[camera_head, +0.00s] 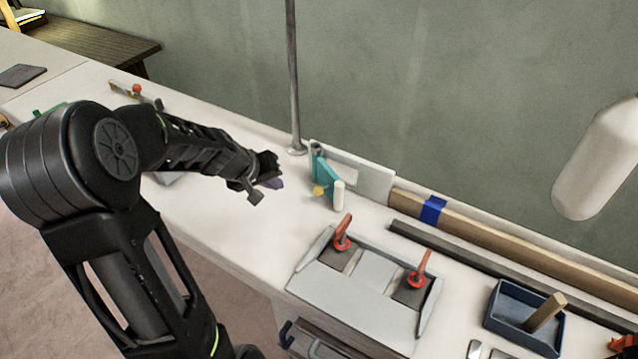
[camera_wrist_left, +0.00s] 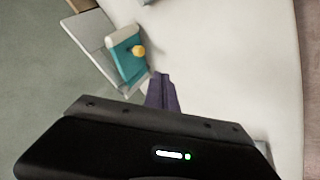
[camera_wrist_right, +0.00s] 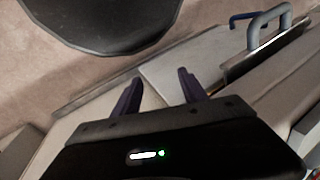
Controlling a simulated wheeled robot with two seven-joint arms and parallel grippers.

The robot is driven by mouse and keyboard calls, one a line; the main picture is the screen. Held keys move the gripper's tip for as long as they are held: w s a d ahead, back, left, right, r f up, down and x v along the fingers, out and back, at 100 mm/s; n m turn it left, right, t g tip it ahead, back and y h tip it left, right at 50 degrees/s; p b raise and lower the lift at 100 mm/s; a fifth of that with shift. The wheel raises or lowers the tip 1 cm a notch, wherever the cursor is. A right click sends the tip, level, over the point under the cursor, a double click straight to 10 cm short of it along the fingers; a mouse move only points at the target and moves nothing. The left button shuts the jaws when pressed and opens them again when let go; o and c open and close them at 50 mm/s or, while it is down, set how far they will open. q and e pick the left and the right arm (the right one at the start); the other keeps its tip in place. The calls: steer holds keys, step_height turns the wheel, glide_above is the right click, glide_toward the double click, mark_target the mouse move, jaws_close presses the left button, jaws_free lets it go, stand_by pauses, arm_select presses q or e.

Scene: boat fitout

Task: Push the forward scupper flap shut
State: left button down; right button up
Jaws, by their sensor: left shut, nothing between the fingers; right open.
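A teal flap (camera_head: 325,174) with a yellow knob (camera_head: 319,191) and a white end piece (camera_head: 339,194) stands out at an angle from an upright white panel (camera_head: 368,180) along the back of the bench. The flap stands open. It also shows in the left wrist view (camera_wrist_left: 126,60), ahead and left of the fingers. My left gripper (camera_head: 273,184) is shut and empty, to the left of the flap on the knob side, with a gap between them. My right gripper (camera_wrist_right: 160,92) is open and empty, outside the head view. Its fingers point toward the bench front.
A grey metal pole (camera_head: 293,80) rises behind the flap. A grey fixture (camera_head: 345,300) with two red-handled clamps sits at the front, right of the flap. A timber strip (camera_head: 490,242) with blue tape and a blue tray (camera_head: 497,318) lie farther right. Bench between gripper and flap is clear.

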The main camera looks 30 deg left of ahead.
arm_select(q)
steer(key=shift+w+f, duration=0.1)
steer(key=shift+f, duration=0.1)
steer(key=x, duration=0.9)
steer(key=shift+f+b, duration=0.15)
steer(key=shift+b, duration=0.25)
steer(key=w+d+p, duration=0.2)
steer(key=shift+w+f, duration=0.15)
steer(key=shift+w, duration=0.2)
steer(key=shift+w+d+f, duration=0.15)
steer(key=shift+w+d, duration=0.15)
steer(key=shift+w, duration=0.05)
steer(key=shift+d, duration=0.15)
